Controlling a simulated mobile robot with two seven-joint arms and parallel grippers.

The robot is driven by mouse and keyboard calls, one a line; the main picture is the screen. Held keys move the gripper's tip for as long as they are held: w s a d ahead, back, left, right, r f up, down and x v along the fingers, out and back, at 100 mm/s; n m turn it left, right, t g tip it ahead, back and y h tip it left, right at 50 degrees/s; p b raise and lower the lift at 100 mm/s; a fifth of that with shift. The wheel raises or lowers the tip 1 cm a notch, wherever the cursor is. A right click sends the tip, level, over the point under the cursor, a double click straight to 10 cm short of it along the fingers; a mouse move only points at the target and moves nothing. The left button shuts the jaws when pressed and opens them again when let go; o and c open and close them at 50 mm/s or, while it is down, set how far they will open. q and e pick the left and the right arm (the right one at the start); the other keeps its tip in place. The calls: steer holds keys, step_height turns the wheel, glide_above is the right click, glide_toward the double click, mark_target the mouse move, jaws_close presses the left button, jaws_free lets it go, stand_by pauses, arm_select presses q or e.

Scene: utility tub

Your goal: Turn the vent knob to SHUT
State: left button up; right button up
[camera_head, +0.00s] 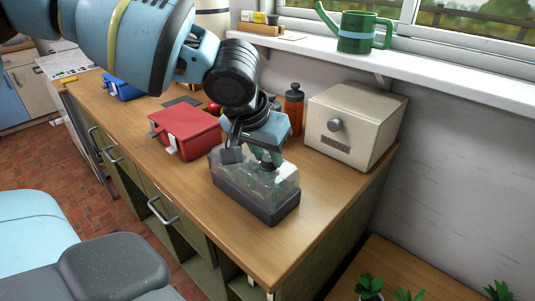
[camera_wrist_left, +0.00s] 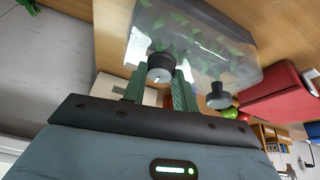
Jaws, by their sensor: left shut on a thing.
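A propagator with a dark tray (camera_head: 262,211) and a clear lid (camera_head: 290,178) stands on the wooden worktop, with green leaves showing inside. My left gripper (camera_head: 268,158) reaches down onto the lid's top. In the left wrist view a round dark vent knob (camera_wrist_left: 160,66) with a small pale mark sits between the fingers, and the gripper is shut on it. A second dark knob-like piece (camera_wrist_left: 218,97) stands apart, beside the fingers. No OPEN or SHUT lettering can be read. My right gripper is not in view.
A red box (camera_head: 186,131) lies left of the propagator. A cream box with a knob (camera_head: 358,122) stands behind right, and an orange-brown bottle (camera_head: 293,104) behind. A green watering can (camera_head: 357,32) is on the sill. The worktop's front edge is close to the tray.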

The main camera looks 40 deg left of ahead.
arm_select(q)
steer(key=shift+n, duration=0.3)
steer(key=o, duration=1)
steer(key=p+v, duration=0.1)
steer(key=v, duration=0.5)
steer(key=shift+s+d+r, duration=0.1)
steer(key=shift+s+r, duration=0.05)
steer(key=shift+r, duration=0.2)
steer(key=shift+s+r, duration=0.25)
steer(key=shift+r, duration=0.2)
